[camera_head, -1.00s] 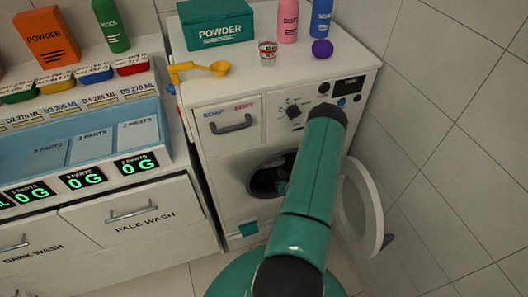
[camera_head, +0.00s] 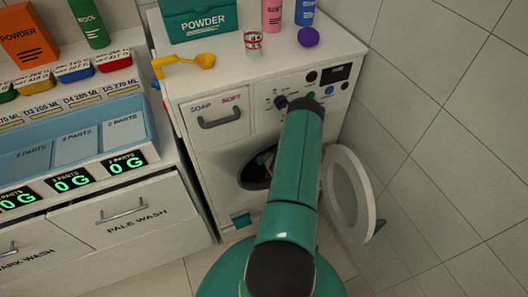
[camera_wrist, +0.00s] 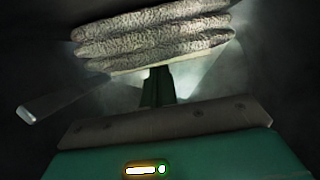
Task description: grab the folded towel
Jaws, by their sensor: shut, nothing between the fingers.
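The folded towel (camera_wrist: 155,35) shows in the wrist view as a stack of several grey, rough-textured layers with a pale underside, at the top of the picture. My gripper (camera_wrist: 158,78) appears as a dark shape just below the towel's middle. It is shut and empty; whether it touches the towel I cannot tell. In the head view, my teal arm reaches down in front of the white washing machine (camera_head: 215,155), close to its round opening (camera_head: 256,172). My arm hides my gripper and part of the opening there. The towel cannot be made out in the head view.
The round door (camera_head: 350,188) stands open on the right, beside my arm. A pale metal bar (camera_wrist: 60,96) juts beside my gripper; surroundings are dark.

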